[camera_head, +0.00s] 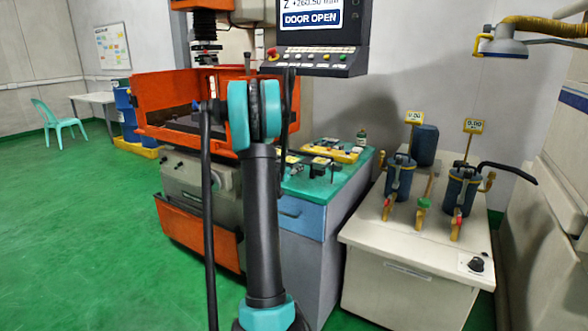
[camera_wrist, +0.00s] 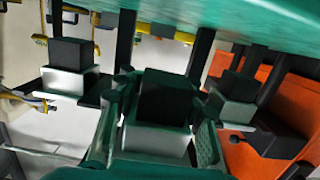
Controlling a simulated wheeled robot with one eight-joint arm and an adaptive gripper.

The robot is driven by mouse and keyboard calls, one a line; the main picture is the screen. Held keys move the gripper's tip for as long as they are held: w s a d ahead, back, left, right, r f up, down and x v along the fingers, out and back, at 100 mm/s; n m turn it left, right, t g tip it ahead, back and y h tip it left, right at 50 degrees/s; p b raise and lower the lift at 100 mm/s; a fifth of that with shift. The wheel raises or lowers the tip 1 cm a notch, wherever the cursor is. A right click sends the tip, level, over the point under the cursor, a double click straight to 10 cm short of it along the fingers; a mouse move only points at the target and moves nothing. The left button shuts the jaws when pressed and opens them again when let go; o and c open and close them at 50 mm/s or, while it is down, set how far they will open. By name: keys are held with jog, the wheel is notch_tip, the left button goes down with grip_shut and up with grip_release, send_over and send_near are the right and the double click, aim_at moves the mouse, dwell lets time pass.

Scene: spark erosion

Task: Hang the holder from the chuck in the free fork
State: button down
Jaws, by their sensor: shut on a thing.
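In the wrist view, my gripper (camera_wrist: 160,118) has its green fingers on both sides of a holder (camera_wrist: 158,142), a pale block with a black block on it. The gripper is shut on this holder. A second holder (camera_wrist: 68,82) is on the left and a third holder (camera_wrist: 234,108) on the right, each beside dark uprights. Whether the held holder rests in a fork between them cannot be told. In the head view, the machine's chuck (camera_head: 207,50) hangs above the orange tank. My arm hides my gripper there.
The green-topped cabinet (camera_head: 300,190) carries several small dark items and a yellow tray (camera_head: 338,154). The orange tank (camera_head: 165,90) is at its left. A pale bench (camera_head: 365,235) with blue canisters is at the right.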

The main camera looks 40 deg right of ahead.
jog(key=shift+x, duration=1.15)
jog(key=shift+d+r, duration=0.1)
jog(key=shift+r, duration=0.1)
jog(key=shift+r+x, duration=0.15)
jog(key=shift+x, duration=0.7)
jog(key=shift+r+x, duration=0.1)
jog(key=shift+x, duration=0.7)
jog(key=shift+w+d, duration=0.1)
jog(key=shift+d, duration=0.1)
jog(key=shift+f, duration=0.1)
dwell(0.4)
jog(key=c, duration=0.9)
grip_release()
jog(key=shift+o, duration=0.2)
jog(key=o, duration=0.6)
jog(key=shift+s, duration=0.25)
